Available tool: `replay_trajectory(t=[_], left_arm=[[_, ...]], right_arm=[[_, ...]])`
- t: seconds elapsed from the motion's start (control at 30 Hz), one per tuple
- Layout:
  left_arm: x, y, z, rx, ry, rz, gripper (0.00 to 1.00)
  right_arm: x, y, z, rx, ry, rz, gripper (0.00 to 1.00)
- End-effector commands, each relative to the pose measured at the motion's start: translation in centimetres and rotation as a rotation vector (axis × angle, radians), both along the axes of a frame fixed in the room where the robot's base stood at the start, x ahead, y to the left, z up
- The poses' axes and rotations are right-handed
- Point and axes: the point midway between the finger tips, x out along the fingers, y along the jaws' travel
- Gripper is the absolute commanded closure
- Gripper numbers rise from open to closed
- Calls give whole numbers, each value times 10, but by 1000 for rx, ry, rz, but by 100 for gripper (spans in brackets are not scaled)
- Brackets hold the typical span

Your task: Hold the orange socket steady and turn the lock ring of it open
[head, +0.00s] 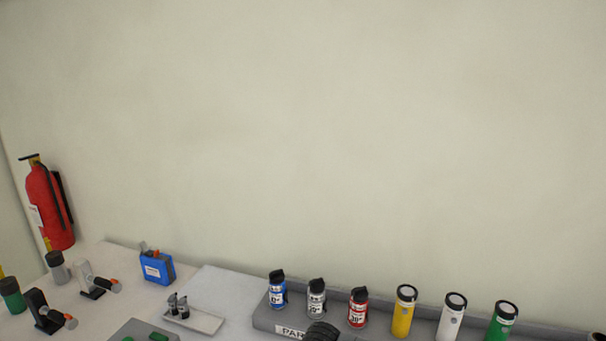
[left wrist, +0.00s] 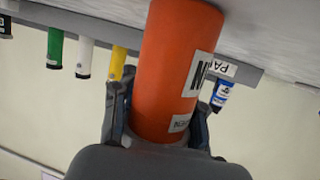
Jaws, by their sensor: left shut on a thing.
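The orange socket (left wrist: 172,62) is a smooth orange cylinder in the left wrist view, with white labels whose lettering is partly cut off. My left gripper (left wrist: 158,117) is shut on it, one finger on each side. Its far end meets the pale bench top at the upper edge of the picture. The near end is hidden behind my gripper's body. I cannot make out the lock ring as a separate part. The orange socket does not show in the head view. My right gripper is in neither view.
In the head view a grey rack (head: 264,322) carries small spray cans and yellow, white and green cylinders. A dark rounded part at the bottom edge is unclear. A white tray (head: 206,323), a blue box (head: 157,268) and a fire extinguisher (head: 48,205) stand further left.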

Motion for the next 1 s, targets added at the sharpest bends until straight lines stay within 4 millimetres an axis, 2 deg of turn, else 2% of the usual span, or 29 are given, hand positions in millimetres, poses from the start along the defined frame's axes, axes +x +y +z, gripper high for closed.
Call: replay_trajectory(t=[1.0], left_arm=[[0, -1, 1, -1, -1, -2, 100]], right_arm=[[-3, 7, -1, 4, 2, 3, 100]])
